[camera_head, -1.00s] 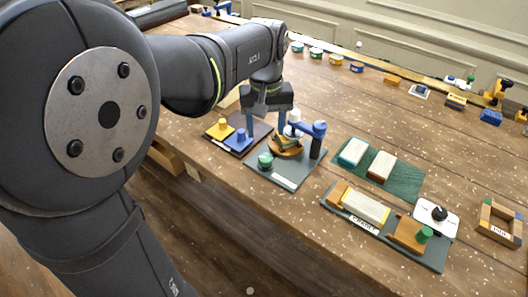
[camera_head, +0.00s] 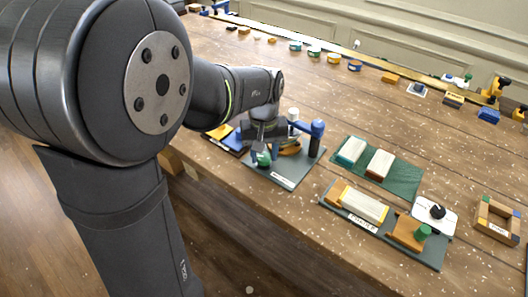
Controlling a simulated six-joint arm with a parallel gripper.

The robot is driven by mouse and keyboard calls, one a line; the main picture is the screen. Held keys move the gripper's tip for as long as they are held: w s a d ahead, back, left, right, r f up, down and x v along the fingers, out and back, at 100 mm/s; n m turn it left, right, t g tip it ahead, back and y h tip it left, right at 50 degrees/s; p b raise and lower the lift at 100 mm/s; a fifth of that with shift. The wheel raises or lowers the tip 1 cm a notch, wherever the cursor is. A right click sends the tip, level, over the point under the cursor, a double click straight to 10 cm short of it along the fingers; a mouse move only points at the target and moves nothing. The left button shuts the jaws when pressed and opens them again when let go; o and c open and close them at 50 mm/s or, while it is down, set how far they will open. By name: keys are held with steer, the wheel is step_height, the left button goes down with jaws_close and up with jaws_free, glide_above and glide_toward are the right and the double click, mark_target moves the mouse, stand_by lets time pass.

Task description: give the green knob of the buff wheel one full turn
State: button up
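The buff wheel stands on a grey base plate (camera_head: 290,177) near the table's front edge. Its orange-brown wheel (camera_head: 291,149) is partly covered by my arm, and a blue arm on a dark post (camera_head: 316,140) rises at its right. The green knob (camera_head: 263,160) is at the left front of the plate, partly hidden by my gripper. My gripper (camera_head: 261,152) points down right at the green knob, its fingers at knob height. The fingers are small and overlapped, so I cannot tell whether they touch or grip the knob.
A dark board with yellow and blue pieces (camera_head: 220,131) lies close on the left. On the right are a green mat (camera_head: 398,181) with two blocks, a grey fixture with another green knob (camera_head: 423,232), a white dial plate (camera_head: 447,221) and a wooden frame (camera_head: 480,218).

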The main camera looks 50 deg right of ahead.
steer(key=c, duration=0.5)
steer(key=shift+m, duration=0.3)
steer(key=m, duration=0.5)
steer(key=shift+m, duration=0.3)
steer(key=m, duration=1.1)
steer(key=shift+m, duration=0.3)
steer(key=m, duration=0.5)
steer(key=shift+m, duration=0.4)
